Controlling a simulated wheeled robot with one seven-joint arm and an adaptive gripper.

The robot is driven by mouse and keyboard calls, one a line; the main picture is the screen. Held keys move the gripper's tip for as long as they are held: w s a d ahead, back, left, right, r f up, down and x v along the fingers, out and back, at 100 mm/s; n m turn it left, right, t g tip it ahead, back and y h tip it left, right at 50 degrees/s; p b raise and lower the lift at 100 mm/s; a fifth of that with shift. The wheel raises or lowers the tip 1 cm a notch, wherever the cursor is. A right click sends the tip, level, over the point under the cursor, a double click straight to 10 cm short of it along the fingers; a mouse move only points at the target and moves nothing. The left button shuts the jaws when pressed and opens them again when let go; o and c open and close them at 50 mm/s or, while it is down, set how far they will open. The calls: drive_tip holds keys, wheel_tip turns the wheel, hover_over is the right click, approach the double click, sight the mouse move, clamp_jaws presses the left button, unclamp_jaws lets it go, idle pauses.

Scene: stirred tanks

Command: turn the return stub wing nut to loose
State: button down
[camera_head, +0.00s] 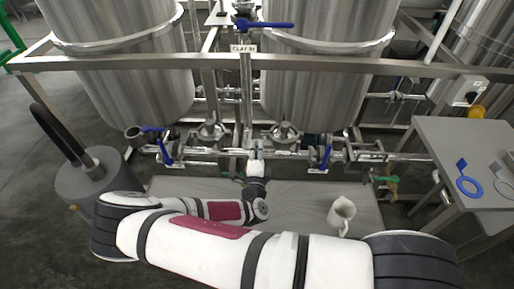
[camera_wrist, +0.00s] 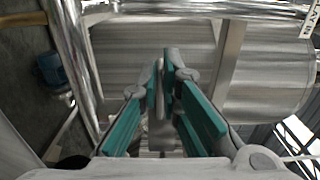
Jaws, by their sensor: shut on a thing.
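My gripper (camera_wrist: 163,85) is shut, its fingertips closed on a narrow grey metal piece that I take to be the wing nut (camera_wrist: 160,103). Most of that piece is hidden between the teal-padded fingers, so its turn angle cannot be told. In the head view my gripper (camera_head: 256,152) is at the pipe run below the two tanks, near the middle. The wing nut and the return stub cannot be made out there, as the gripper and wrist cover that spot.
Blue-handled valves (camera_head: 320,158) stand close on both sides along the pipes. A white jug (camera_head: 341,215) stands on the low platform (camera_head: 290,205) at right. A grey table (camera_head: 455,140) with blue tools is far right, and a grey drum (camera_head: 95,180) is at left.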

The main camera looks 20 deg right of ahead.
drive_tip(key=c, duration=2.1)
unclamp_jaws()
drive_tip(key=shift+o, duration=0.2)
drive_tip(key=shift+s, duration=0.1)
drive_tip(key=v, duration=1.2)
